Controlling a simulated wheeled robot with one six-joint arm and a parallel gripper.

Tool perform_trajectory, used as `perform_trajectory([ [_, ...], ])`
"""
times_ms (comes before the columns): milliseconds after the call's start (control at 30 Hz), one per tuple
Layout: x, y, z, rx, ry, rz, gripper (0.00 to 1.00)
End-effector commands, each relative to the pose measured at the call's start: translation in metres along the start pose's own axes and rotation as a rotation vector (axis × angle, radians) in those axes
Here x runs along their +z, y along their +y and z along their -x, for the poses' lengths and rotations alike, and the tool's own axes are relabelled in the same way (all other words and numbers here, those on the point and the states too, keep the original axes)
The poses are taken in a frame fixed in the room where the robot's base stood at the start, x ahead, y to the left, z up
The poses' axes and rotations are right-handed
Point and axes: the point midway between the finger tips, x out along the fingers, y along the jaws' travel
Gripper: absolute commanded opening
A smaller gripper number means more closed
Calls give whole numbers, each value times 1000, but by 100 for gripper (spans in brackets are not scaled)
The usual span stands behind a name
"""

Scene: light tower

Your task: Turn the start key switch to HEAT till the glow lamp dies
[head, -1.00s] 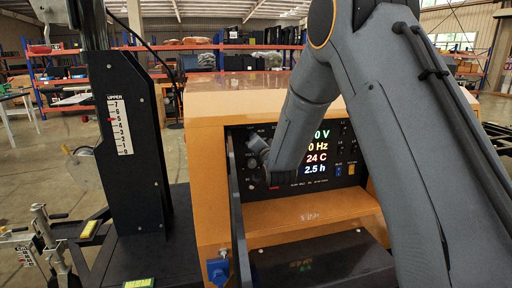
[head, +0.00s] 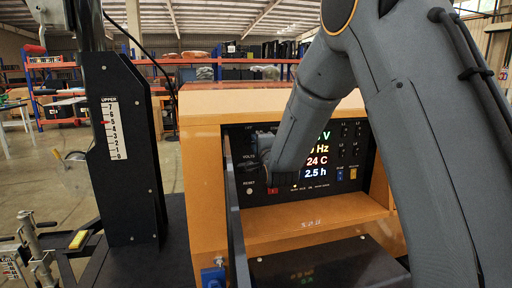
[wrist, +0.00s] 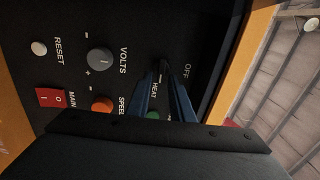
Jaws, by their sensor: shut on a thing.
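The start key switch lies between my fingertips in the wrist view, beside the HEAT and OFF labels on the black panel (wrist: 125,20). My fingers and their shadow mostly hide it, so I cannot tell its exact angle. My gripper (wrist: 168,95) is shut on it, with both blue fingers pointing at the panel. In the head view my gripper (head: 262,143) is at the panel's upper left, partly behind my wrist. A small bright lamp (head: 295,187) shows in the row below the display; its label is too small to read, so I cannot tell if it is the glow lamp.
A VOLTS knob (wrist: 101,59), an orange SPEED knob (wrist: 102,104), a RESET button (wrist: 39,48) and a red MAIN switch (wrist: 53,97) sit close by. The orange housing (head: 205,165) frames the panel. A black column with a scale (head: 113,130) stands left.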

Motion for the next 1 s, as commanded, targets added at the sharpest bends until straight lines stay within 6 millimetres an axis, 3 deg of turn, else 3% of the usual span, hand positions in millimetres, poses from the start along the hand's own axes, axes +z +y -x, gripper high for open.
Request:
perform_trajectory([
  [600, 0, 2, 0, 2, 0, -38, 0],
  [633, 0, 2, 0, 2, 0, -38, 26],
  [1000, 0, 1, 4, 1, 0, -37, 27],
])
